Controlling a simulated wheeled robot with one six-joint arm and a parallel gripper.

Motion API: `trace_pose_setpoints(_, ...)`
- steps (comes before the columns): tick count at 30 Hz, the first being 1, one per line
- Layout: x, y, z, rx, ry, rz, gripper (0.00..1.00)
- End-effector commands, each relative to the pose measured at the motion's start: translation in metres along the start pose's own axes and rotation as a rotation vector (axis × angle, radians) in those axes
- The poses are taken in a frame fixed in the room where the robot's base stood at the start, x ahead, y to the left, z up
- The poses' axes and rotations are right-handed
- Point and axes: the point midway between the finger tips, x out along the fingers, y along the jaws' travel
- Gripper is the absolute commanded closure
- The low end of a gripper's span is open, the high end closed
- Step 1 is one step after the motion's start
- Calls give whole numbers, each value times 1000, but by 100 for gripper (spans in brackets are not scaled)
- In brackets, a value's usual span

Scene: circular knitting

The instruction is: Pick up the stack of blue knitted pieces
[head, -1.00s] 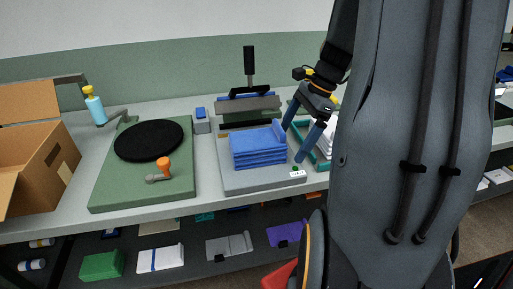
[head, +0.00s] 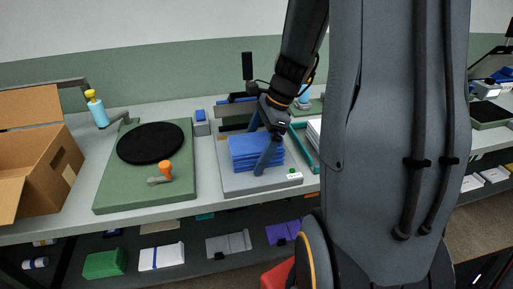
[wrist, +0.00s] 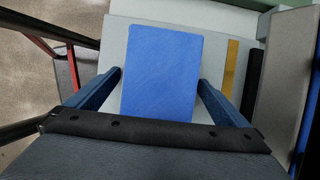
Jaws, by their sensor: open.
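The stack of blue knitted pieces (head: 243,150) lies on a light grey plate (head: 236,186) on the workbench. In the wrist view the blue stack (wrist: 161,75) shows from above as an upright rectangle between the two fingers. My gripper (wrist: 160,78) is open, with one finger to the left and one to the right of the stack; small gaps show beside it. In the head view my gripper (head: 262,152) is at the stack, and one finger hides part of its front. Whether the fingers reach down to the plate cannot be told.
A green board (head: 112,198) with a black disc (head: 150,142) and an orange-handled tool (head: 165,168) lies to the left. An open cardboard box (head: 40,165) stands at the far left. A teal-edged tray (head: 303,150) is right of the stack. A dark upright post (head: 247,66) stands behind it.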

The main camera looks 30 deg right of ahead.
Motion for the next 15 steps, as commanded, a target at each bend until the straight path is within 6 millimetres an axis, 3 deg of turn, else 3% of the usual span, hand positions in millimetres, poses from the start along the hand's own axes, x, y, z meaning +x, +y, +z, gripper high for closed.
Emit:
trace_pose_setpoints(6, 0, 0, 0, -1, 0, 0, 2)
trace_pose_setpoints(15, 0, 0, 0, -1, 0, 0, 52)
